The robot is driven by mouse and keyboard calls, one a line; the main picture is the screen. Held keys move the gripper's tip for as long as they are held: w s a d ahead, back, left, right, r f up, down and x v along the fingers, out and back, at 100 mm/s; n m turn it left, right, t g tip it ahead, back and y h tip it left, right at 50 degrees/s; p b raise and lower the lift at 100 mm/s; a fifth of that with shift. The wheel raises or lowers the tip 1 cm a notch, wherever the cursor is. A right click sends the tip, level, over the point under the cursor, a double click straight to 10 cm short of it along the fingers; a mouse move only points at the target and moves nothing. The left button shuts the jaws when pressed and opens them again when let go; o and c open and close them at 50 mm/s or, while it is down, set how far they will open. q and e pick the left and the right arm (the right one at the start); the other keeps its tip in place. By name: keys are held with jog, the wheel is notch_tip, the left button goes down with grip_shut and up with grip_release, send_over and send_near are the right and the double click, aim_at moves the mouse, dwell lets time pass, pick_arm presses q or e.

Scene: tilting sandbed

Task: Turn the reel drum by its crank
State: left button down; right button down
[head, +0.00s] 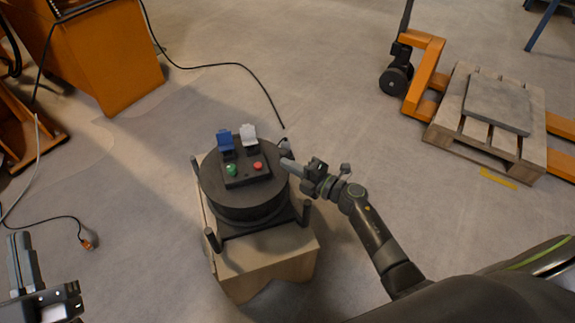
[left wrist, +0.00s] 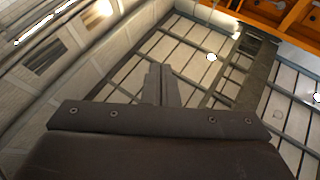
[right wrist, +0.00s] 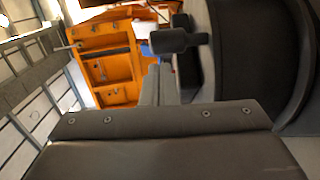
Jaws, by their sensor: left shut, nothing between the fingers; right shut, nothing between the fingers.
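The reel drum (head: 215,195) is a dark round body on a beige box (head: 268,260). It fills the right side of the right wrist view (right wrist: 250,50). A dark handle (right wrist: 180,41), apparently the crank's grip, sticks out beside it in the right wrist view. In the head view only a small dark part (head: 284,147) shows there, behind my gripper. My right gripper (head: 287,164) is shut and empty at the drum's right edge; I cannot tell whether it touches the handle. My left gripper (head: 22,262) is shut and empty, low at the left, well away from the drum.
A panel (head: 244,180) with blue and white flaps and green and red buttons sits on the drum. Dark posts (head: 213,240) stand around it. An orange cabinet (head: 110,65) is at upper left. A pallet (head: 450,135) and orange pallet truck (head: 421,85) stand right. Cables cross the floor.

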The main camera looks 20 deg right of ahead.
pick_arm(q)
jog(key=shift+s+r+t, duration=0.2)
jog(key=shift+r+t, duration=0.1)
jog(key=shift+r, duration=0.2)
pick_arm(e)
jog(key=shift+w+a, duration=0.25)
jog(key=shift+w, duration=0.05)
pick_arm(q)
jog(key=shift+d, duration=0.1)
